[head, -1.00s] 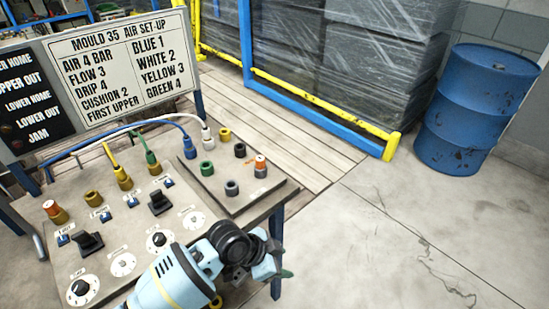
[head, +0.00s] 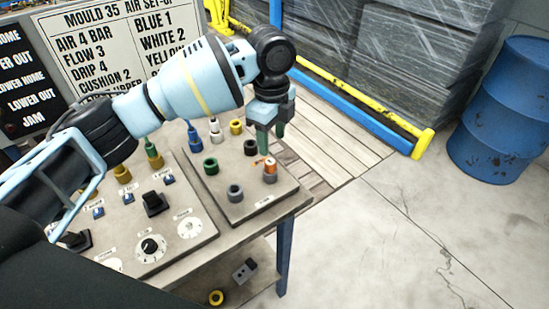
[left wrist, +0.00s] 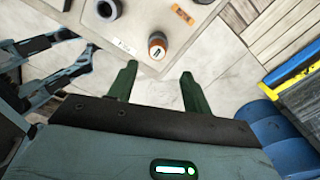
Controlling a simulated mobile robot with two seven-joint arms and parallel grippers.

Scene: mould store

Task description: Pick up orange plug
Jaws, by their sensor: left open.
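The orange plug (head: 270,165) stands upright in a grey socket at the right edge of the raised plate on the panel table. It also shows in the left wrist view (left wrist: 157,40), just ahead of the fingertips and between their lines. My left gripper (head: 271,135) is open and empty, its dark green fingers pointing down, a little above the plug. In the left wrist view, the two fingers (left wrist: 158,78) are apart with only floor between them. My right gripper is not in view.
Empty grey socket rings (head: 235,193), a green ring (head: 211,166) and a yellow ring (head: 236,127) sit close by. A blue drum (head: 497,110) and wrapped stacks (head: 400,60) stand behind. The floor (head: 390,250) right of the table is clear.

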